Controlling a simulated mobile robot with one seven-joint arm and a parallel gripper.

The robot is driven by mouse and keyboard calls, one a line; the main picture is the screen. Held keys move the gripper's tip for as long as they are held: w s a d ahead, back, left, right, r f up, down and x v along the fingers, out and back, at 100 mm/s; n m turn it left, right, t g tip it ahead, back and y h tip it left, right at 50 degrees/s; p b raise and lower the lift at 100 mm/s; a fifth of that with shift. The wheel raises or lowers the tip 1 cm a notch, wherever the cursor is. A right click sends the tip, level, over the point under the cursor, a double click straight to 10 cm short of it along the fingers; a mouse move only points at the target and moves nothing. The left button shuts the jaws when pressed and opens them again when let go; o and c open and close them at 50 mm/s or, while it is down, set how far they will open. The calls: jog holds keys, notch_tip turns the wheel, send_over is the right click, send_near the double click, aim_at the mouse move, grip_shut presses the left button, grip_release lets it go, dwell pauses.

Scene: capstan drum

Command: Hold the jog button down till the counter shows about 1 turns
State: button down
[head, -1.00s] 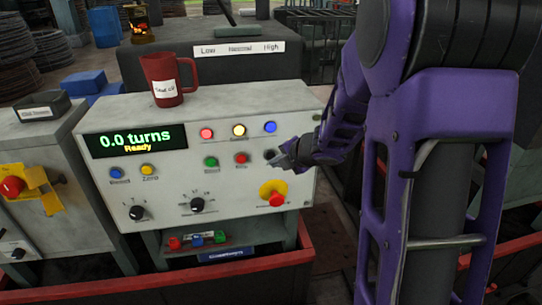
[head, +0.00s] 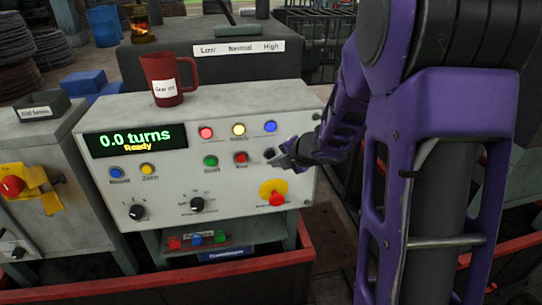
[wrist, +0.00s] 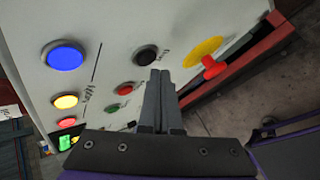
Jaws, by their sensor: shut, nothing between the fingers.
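In the wrist view the shut fingers (wrist: 160,76) point just below and right of that button. I see no clear contact.
A red emergency-stop knob on a yellow plate (head: 269,187) is below my gripper. Green (head: 210,161) and red (head: 240,158) buttons lie left of the black one, with three lamps or buttons above. A red mug (head: 166,80) stands on the panel's top.

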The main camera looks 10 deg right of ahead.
jog(key=shift+w, duration=0.15)
dwell(0.7)
jog(key=shift+w, duration=0.3)
